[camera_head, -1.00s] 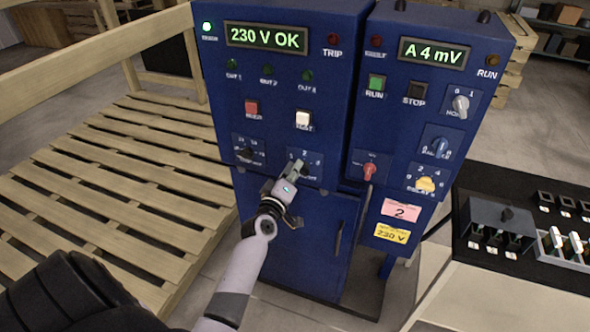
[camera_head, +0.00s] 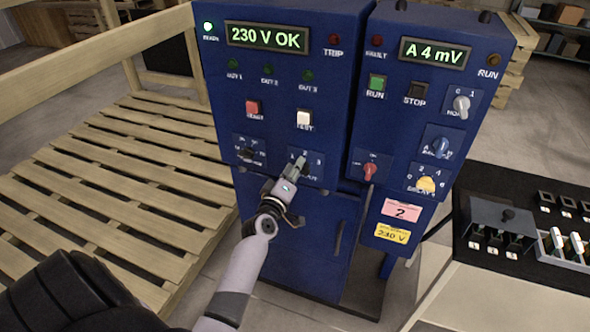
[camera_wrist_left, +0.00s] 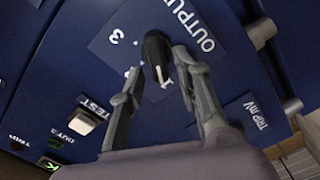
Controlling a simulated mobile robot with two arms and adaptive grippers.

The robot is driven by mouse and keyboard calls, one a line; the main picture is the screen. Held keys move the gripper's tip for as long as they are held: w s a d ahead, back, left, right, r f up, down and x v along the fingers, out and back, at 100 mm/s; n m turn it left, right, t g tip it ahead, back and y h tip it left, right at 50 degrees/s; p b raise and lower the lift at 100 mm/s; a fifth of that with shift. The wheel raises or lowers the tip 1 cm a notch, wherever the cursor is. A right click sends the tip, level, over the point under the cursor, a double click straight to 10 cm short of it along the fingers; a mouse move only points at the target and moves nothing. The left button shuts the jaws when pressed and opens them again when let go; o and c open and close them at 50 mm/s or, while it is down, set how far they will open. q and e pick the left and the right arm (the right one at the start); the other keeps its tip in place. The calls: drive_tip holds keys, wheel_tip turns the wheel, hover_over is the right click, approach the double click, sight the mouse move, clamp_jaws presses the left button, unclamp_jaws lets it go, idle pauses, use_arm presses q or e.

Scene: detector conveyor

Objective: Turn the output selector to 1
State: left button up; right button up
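The output selector is a black knob (camera_wrist_left: 157,52) with a white mark on a blue plate lettered OUTPUT. My left gripper (camera_wrist_left: 158,64) is open, with one finger on each side of the knob's marked end. Gaps show beside the knob, but I cannot tell whether either finger touches it. In the head view my left gripper (camera_head: 288,182) is in front of the selector plate (camera_head: 316,168) and hides much of the knob. My right gripper is not in view.
The blue cabinet's display (camera_head: 267,37) reads 230 V OK. A white TEST button (camera_head: 303,118) and red button (camera_head: 253,107) sit above the selector. A red knob (camera_head: 370,171) is on the right cabinet. A wooden pallet (camera_head: 130,190) lies left; a black-topped bench (camera_head: 520,262) stands right.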

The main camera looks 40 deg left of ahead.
use_arm(q)
drive_tip(key=shift+f, duration=0.1)
drive_tip(key=v, duration=1.2)
drive_tip(key=shift+a, duration=0.1)
idle(0.3)
